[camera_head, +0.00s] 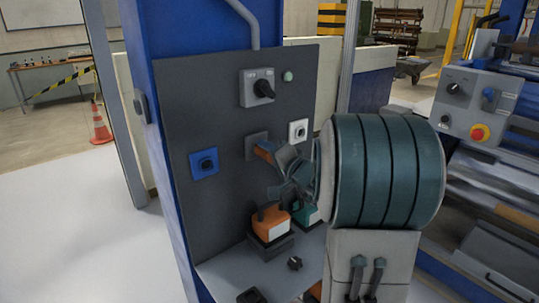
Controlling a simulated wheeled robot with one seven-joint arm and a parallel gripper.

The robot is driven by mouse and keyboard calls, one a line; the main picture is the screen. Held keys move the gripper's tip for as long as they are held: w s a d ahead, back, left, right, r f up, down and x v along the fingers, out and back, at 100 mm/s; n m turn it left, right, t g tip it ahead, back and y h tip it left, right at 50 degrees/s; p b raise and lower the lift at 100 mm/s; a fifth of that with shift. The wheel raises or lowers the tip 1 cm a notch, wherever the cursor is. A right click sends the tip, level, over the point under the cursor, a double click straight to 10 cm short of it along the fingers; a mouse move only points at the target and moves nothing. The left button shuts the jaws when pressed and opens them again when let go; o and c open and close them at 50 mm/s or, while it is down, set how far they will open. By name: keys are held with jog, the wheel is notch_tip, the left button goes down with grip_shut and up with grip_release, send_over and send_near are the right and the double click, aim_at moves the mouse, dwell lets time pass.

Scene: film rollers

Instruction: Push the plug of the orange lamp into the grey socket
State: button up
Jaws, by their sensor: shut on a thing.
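The grey socket (251,147) is on the dark panel, between the blue and white sockets. An orange plug (264,153) is at the front of it, in line with it. I cannot tell how deep the plug sits, or whether a small gap remains. My gripper (276,156) is shut on the orange plug, coming from the right. The fingers hide part of the plug. The orange lamp (271,226) stands upright on a dark base below, on the ledge. Its cord cannot be made out clearly.
A blue socket (204,163) is left of the grey one and a white socket (298,130) to the right. A rotary switch (262,88) is above. A teal lamp (306,214) stands beside the orange lamp. Small dark parts (294,263) lie on the ledge.

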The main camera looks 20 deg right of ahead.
jog(key=o, duration=1.2)
jog(key=shift+c, duration=0.2)
jog(key=b+v, duration=0.3)
jog(key=v, duration=1.1)
jog(key=s+a+f+n+g+y+p, duration=0.25)
jog(key=a+g, duration=0.25)
jog(key=a, duration=0.3)
jog(key=s+a+f+n+g+y+p, duration=0.1)
jog(key=s+a+f+n+g+y, duration=0.25)
jog(key=a, duration=0.55)
jog(key=s+f+n+g+h+p, duration=0.2)
jog(key=s+n+g+h, duration=0.2)
jog(key=s+h, duration=0.6)
jog(key=shift+d+g+h+p, duration=0.3)
jog(key=shift+d+g+p, duration=0.1)
jog(key=shift+g, duration=0.65)
